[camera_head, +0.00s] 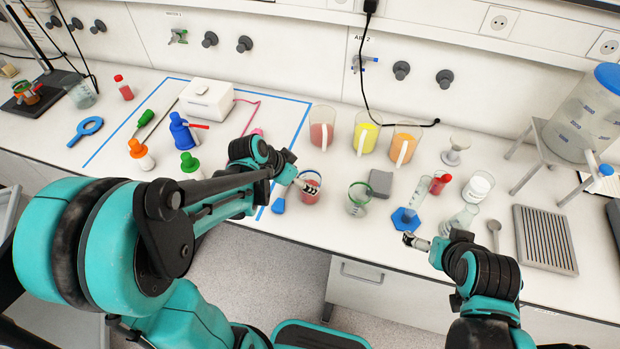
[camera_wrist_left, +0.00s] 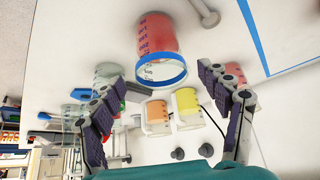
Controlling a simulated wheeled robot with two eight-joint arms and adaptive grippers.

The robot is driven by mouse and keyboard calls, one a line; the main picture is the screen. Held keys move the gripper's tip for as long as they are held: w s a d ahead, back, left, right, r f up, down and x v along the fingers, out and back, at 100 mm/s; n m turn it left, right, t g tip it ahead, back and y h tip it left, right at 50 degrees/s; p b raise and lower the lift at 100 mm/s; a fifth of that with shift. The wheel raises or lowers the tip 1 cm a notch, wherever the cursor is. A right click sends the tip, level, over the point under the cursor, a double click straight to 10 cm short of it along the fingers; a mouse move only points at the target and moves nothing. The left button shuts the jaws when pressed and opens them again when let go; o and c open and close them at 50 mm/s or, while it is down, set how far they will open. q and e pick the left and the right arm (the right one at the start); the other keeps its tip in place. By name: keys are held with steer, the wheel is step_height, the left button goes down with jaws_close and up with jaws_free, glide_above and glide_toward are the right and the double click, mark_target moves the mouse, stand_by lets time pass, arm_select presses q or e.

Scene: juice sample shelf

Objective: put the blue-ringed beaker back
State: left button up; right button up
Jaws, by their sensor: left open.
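The blue-ringed beaker (camera_head: 311,194) stands on the bench near its front edge, with red contents. In the left wrist view it shows large at the top, with its blue ring (camera_wrist_left: 162,73) toward my fingers and printed marks on its side. My left gripper (camera_head: 302,184) is at the beaker's rim in the head view and covers part of it. In the left wrist view my left gripper (camera_wrist_left: 158,80) has its fingers spread wide, with nothing held between them. My right gripper (camera_head: 416,241) is near the bench's front edge at the right; its jaws are too small to read.
A green-ringed beaker (camera_head: 358,200) and a grey block (camera_head: 380,183) stand just right of the beaker. Red (camera_head: 322,128), yellow (camera_head: 366,134) and orange (camera_head: 404,146) jugs stand behind. Blue tape (camera_head: 301,120) outlines an area at left. Glassware on a blue hexagonal base (camera_head: 406,221) stands at right.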

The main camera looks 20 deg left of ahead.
arm_select(q)
steer(key=s+r+n+t+y, duration=0.1)
steer(key=s+r+n+y, duration=0.1)
steer(key=s, duration=0.5)
steer(key=s+a+r+n+y, duration=0.1)
steer(key=s+r+n, duration=0.4)
steer(key=s+r, duration=0.2)
steer(key=shift+s+r+t+y+p, duration=0.15)
steer(key=shift+s+t+y+p, duration=0.15)
steer(key=shift+t+y, duration=0.1)
step_height(320, 180, down, 7)
steer(key=b, duration=0.6)
steer(key=shift+r+b, duration=0.15)
steer(key=shift+b, duration=0.2)
